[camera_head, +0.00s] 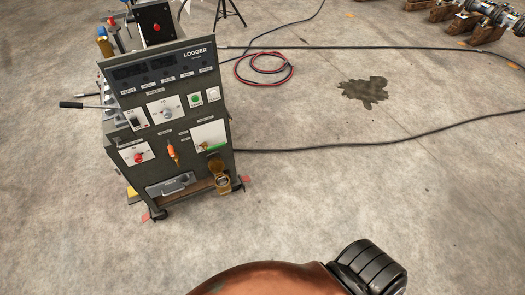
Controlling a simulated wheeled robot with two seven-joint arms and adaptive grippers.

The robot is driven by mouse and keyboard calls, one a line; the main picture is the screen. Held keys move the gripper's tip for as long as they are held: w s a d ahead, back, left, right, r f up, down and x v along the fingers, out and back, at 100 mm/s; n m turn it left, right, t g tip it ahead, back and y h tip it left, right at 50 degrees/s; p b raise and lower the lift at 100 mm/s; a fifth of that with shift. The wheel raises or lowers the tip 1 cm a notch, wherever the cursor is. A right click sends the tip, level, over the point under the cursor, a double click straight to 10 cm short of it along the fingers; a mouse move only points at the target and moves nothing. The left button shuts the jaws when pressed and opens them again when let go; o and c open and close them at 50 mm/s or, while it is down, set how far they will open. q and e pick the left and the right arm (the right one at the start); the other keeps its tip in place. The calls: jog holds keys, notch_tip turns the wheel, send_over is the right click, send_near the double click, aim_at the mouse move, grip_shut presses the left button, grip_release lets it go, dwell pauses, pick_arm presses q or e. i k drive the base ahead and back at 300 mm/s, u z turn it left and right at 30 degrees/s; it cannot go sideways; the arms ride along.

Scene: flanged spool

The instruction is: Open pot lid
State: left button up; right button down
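No cooking pot is recognisable in the head view. A small brass cup-like fitting (222,184) sits low on the right front of the dark LOGGER cabinet (183,106). A rounded brass piece (215,165) stands just above it; it may be a raised lid, but it is too small to be sure. Neither my left nor my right gripper is in view.
A rounded copper-coloured body (262,280) with a black ribbed part (370,266) fills the bottom edge; I cannot tell what it is. A black cable (370,145) and coiled red hose (264,68) lie on the concrete. The right floor is mostly clear.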

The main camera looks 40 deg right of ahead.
aim_at(215, 165)
jog(key=z, duration=1.45)
jog(key=i, duration=1.1)
jog(key=u, duration=1.55)
